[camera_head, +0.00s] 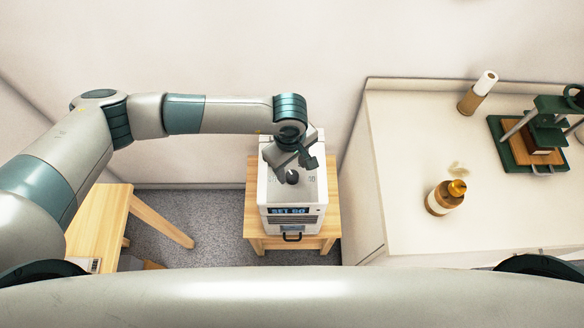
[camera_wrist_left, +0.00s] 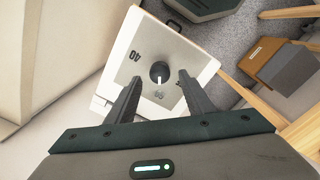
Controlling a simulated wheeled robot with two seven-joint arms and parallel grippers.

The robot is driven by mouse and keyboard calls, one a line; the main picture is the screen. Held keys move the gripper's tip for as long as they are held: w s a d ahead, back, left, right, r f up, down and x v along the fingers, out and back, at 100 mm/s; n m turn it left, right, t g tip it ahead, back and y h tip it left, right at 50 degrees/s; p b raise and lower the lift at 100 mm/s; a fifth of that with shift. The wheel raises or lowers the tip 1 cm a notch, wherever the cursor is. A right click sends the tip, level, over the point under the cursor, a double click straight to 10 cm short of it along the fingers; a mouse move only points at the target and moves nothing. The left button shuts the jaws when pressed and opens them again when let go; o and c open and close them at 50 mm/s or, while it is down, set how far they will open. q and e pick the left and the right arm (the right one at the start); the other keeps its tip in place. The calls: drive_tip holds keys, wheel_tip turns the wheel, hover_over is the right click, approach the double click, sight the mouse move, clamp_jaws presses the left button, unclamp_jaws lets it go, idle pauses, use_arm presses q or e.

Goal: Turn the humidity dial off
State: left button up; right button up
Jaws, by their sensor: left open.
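The humidity dial is a round black knob (camera_head: 292,177) on the top face of a white box-shaped device (camera_head: 308,205). The device has a blue display reading "SET 60" on its front. In the left wrist view the dial (camera_wrist_left: 159,71) has a pale pointer mark, and "40" is printed beside it. My left gripper (camera_head: 300,160) is above the device's top. In the left wrist view its two fingers (camera_wrist_left: 155,95) are open and spread on either side of the dial, with nothing between them gripped. My right gripper is not in view.
The device stands on a small wooden stool (camera_head: 250,215). A wooden table (camera_head: 100,220) stands at the left.

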sight(292, 175)
use_arm(q)
drive_tip(key=shift+f+p, duration=0.45)
drive_tip(key=shift+f, duration=1.35)
drive_tip(key=shift+w, duration=0.1)
drive_tip(key=c, duration=1)
drive_tip(key=shift+c, duration=0.2)
